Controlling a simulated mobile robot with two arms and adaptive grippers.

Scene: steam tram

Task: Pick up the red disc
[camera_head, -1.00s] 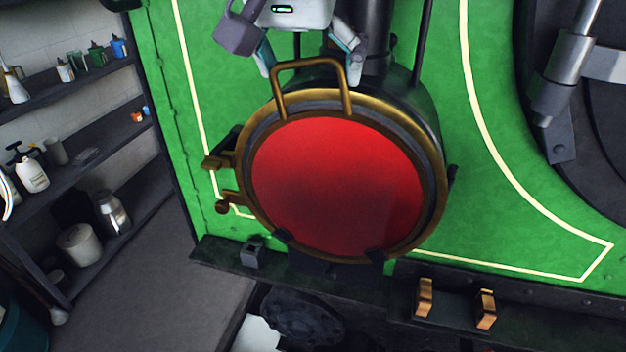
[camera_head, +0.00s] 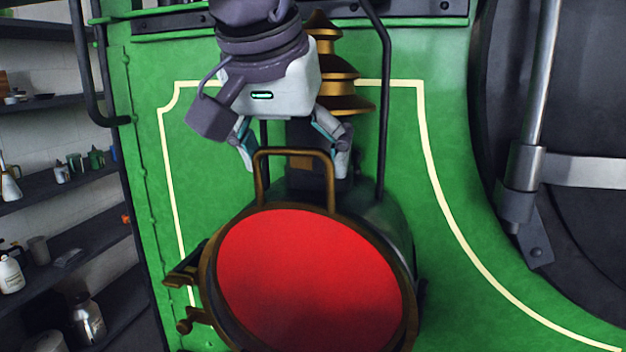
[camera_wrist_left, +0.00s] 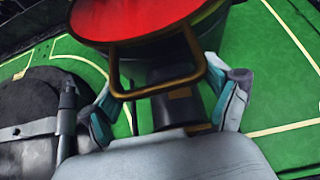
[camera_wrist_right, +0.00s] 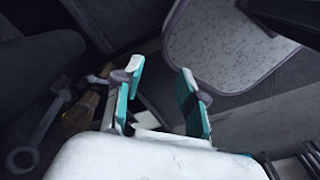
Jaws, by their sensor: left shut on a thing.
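The red disc (camera_head: 310,275) sits in a round brass-rimmed frame at the front of a dark lamp housing on the green tram wall. A brass handle (camera_head: 292,152) stands up from its top. My left gripper (camera_head: 292,165) is shut on this handle, one finger on each side. In the left wrist view the red disc (camera_wrist_left: 140,14) is at the top edge and the handle (camera_wrist_left: 155,89) spans the fingers of the left gripper (camera_wrist_left: 165,105). My right gripper (camera_wrist_right: 158,90) is open and empty in its wrist view. The disc's lower edge is cut off in the head view.
Brass fittings (camera_head: 188,280) stick out left of the lamp. A dark vertical rail (camera_head: 385,100) runs right of my left gripper. A stepped brass fitting (camera_head: 335,80) is behind it. Shelves (camera_head: 65,190) with bottles stand at the left. A grey panel (camera_wrist_right: 225,45) is near my right gripper.

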